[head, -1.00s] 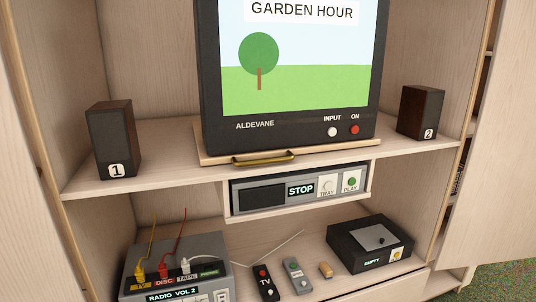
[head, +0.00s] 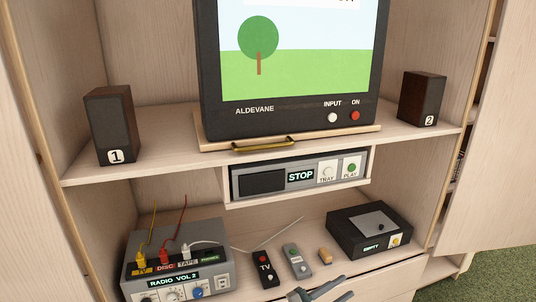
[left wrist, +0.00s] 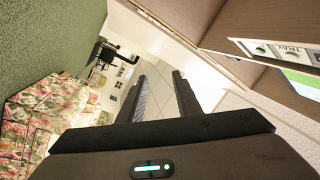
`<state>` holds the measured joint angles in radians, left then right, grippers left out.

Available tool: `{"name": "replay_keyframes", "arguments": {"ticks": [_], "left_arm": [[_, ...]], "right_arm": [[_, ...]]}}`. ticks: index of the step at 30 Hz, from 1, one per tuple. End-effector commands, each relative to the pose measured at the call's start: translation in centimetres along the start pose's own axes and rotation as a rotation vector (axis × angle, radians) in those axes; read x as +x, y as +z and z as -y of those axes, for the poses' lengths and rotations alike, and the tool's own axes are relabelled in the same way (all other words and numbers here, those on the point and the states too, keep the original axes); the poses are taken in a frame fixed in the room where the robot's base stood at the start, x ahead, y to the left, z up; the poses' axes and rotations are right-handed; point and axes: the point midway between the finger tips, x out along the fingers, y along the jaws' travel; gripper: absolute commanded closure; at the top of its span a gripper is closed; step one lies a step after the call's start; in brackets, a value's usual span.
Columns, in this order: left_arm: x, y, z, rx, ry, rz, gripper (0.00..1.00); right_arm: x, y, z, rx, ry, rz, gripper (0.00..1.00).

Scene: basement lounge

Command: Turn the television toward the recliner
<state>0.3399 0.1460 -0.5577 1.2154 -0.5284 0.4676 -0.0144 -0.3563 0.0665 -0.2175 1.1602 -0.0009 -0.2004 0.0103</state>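The television (head: 300,75), a dark set marked ALDEVANE, stands on a wooden swivel board (head: 350,133) on the cabinet's upper shelf. Its lit screen shows a tree on grass and faces out of the cabinet. A brass handle (head: 262,143) sits on the board's front edge. My left gripper (head: 320,288) is at the bottom edge of the head view, below and apart from the handle. Its two fingers also show spread and empty in the left wrist view (left wrist: 158,85). A floral upholstered seat (left wrist: 55,115) is at left there; I cannot tell whether it is the recliner. My right gripper is out of view.
Speakers 1 (head: 111,125) and 2 (head: 421,98) flank the television. A disc player (head: 265,182) hangs under the shelf. Below are a radio (head: 178,265) with plugged cables, remotes (head: 264,268) and a black box (head: 370,230). Cabinet doors stand open at both sides.

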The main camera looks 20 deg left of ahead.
Motion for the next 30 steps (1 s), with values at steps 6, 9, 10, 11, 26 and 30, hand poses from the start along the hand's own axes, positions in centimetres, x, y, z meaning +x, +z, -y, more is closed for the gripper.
{"name": "replay_keyframes", "arguments": {"ticks": [6,9,10,11,26,30], "left_arm": [[7.2,-11.3,6.8,0.371,0.1,-0.392,0.69],[8.8,-15.8,8.5,0.542,0.167,-0.556,0.69],[9.1,-17.0,8.9,0.593,0.19,-0.602,0.69],[9.3,-18.1,9.2,0.644,0.214,-0.647,0.69],[7.5,-24.8,16.2,1.483,0.828,-1.154,0.69],[6.2,-24.0,20.8,1.693,1.078,-1.182,0.69]], "right_arm": [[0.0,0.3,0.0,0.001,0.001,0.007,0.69],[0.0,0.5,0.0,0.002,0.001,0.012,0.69],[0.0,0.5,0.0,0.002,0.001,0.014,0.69],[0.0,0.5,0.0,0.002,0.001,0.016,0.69],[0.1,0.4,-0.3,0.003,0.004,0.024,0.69],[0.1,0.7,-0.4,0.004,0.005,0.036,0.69]]}}
